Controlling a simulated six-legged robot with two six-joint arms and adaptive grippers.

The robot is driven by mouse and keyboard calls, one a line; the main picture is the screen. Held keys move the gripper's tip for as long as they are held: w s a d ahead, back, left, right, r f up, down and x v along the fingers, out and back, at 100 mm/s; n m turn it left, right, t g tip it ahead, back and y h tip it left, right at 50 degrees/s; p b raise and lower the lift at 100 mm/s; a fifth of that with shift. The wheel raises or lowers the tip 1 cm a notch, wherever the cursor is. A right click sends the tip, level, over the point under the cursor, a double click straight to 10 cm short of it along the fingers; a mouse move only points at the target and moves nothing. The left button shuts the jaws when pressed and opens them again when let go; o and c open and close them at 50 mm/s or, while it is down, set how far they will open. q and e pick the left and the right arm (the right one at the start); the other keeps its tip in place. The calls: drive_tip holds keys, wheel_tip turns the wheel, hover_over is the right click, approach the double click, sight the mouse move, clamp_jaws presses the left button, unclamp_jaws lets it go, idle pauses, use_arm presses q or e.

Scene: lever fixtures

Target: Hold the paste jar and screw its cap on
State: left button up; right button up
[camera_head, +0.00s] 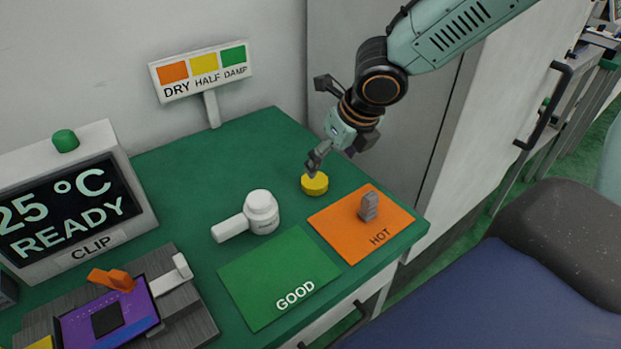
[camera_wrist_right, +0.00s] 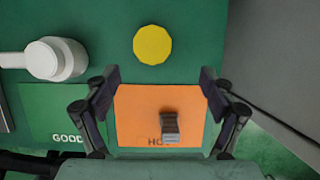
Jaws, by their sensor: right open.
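The white paste jar (camera_head: 263,211) stands upright on the green table, with a white handle-like part sticking out to its left. It also shows at the left of the wrist view (camera_wrist_right: 57,59). The yellow round cap (camera_head: 315,184) lies apart from the jar, to its right and farther back. In the wrist view the cap (camera_wrist_right: 152,44) is beyond the fingertips, not between them. My right gripper (camera_head: 318,159) is open and empty above the table near the cap. Both its fingers show in the wrist view (camera_wrist_right: 159,84). My left gripper is not in view.
An orange HOT mat (camera_head: 347,230) holds a small grey block (camera_head: 368,206). A green GOOD mat (camera_head: 278,277) lies in front of the jar. A READY display (camera_head: 68,205), a DRY/HALF/DAMP sign (camera_head: 202,72) and a grey fixture (camera_head: 181,318) stand around. A cabinet is behind the right edge.

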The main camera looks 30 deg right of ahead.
sight(316, 181)
drive_tip(key=shift+d+f, duration=0.3)
drive_tip(key=shift+f, duration=0.45)
drive_tip(key=shift+a+f+b, duration=0.1)
drive_tip(key=shift+f+b, duration=0.2)
drive_tip(key=shift+b, duration=0.1)
drive_tip(key=shift+w+a+f+b, duration=0.7)
drive_tip(key=shift+w+a+f, duration=0.3)
drive_tip(key=shift+a+f, duration=0.2)
drive_tip(key=shift+w+d+f+b, duration=0.15)
drive_tip(key=shift+d+f+b, duration=0.15)
drive_tip(key=shift+f, duration=0.25)
drive_tip(key=shift+w+d+f+b, duration=0.15)
drive_tip(key=shift+d+f, duration=0.1)
drive_tip(key=shift+f, duration=0.25)
drive_tip(key=shift+w+a+r, duration=0.15)
drive_tip(key=shift+a, duration=0.35)
drive_tip(key=shift+c, duration=0.2)
drive_tip(key=shift+d, duration=0.35)
drive_tip(key=c, duration=0.4)
drive_tip(key=shift+a, duration=0.25)
drive_tip(key=c, duration=0.4)
drive_tip(key=shift+d, duration=0.2)
